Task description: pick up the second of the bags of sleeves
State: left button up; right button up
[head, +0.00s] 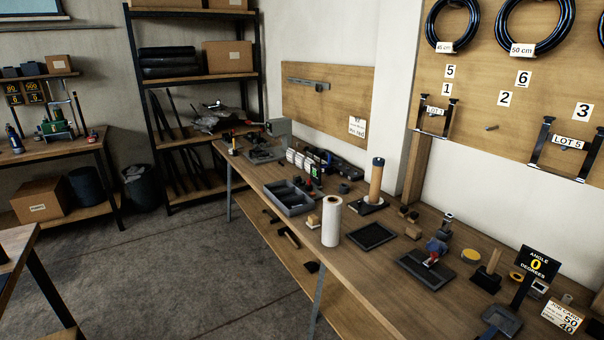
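Neither of my grippers is in the head view. No bag of sleeves can be made out for certain. A grey divided tray (309,208) sits on the long workbench (350,285) with dark contents too small to identify. Behind it stands a row of small white items (300,160), also too small to tell.
A white roll (331,222) stands at the bench's front edge, with a black flat tray (372,236) beside it. A wooden post (376,182) stands behind. A clamp device (436,250) and angle sign (538,263) crowd the right. Open floor (170,270) lies left.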

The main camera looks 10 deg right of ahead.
aim_at(291, 156)
jog(key=k, duration=0.5)
jog(key=u, duration=0.85)
jog(key=i, duration=1.95)
jog(key=z, duration=1.1)
jog(key=i, duration=0.7)
jog(key=z, duration=0.6)
